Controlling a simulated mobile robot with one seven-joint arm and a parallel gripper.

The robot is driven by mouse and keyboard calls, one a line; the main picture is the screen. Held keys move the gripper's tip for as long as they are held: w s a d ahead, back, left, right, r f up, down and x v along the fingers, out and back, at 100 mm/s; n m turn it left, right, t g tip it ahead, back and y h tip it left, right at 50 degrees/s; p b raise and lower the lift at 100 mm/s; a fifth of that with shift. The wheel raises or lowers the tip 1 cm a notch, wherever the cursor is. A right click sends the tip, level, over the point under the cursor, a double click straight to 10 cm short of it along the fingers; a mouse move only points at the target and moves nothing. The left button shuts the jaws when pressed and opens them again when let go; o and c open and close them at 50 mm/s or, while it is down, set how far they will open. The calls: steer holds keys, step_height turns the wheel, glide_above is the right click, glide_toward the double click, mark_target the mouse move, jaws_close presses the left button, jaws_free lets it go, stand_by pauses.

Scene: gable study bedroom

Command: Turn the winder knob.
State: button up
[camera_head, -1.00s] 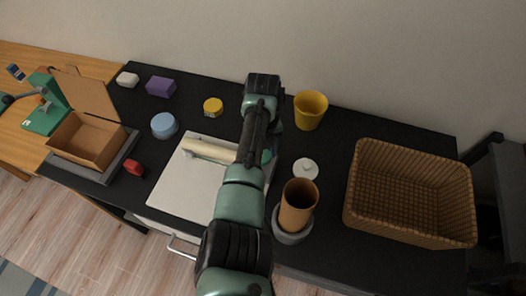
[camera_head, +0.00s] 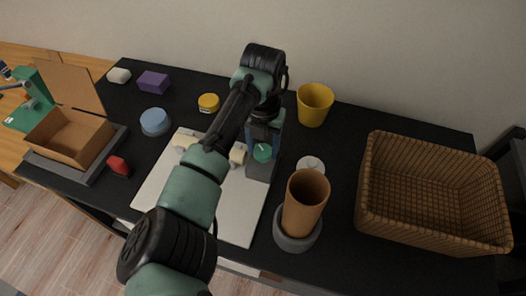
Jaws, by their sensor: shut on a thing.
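The winder is a cream roller (camera_head: 237,155) joined on its right to a dark grey upright block (camera_head: 262,172), on a white board. Part of the roller is hidden behind my arm. The winder knob (camera_head: 263,153) is a small green round piece at the block. My gripper (camera_head: 263,141) points down from the wrist and is shut at the knob. Its fingertips are small and partly hidden, so the exact grip is hard to see.
The white board (camera_head: 227,215) lies under the winder. A brown cup (camera_head: 305,202) in a grey holder (camera_head: 297,241), a white lid (camera_head: 311,163), a yellow cup (camera_head: 314,105) and a wicker basket (camera_head: 375,222) stand to the right. A red piece (camera_head: 118,167) and blue tin (camera_head: 155,122) are left.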

mark_target(263, 150)
steer(key=shift+w+r, duration=0.1)
stand_by(0.4)
steer(key=o, duration=1.4)
steer(key=shift+c, duration=0.2)
step_height(263, 150, up, 13)
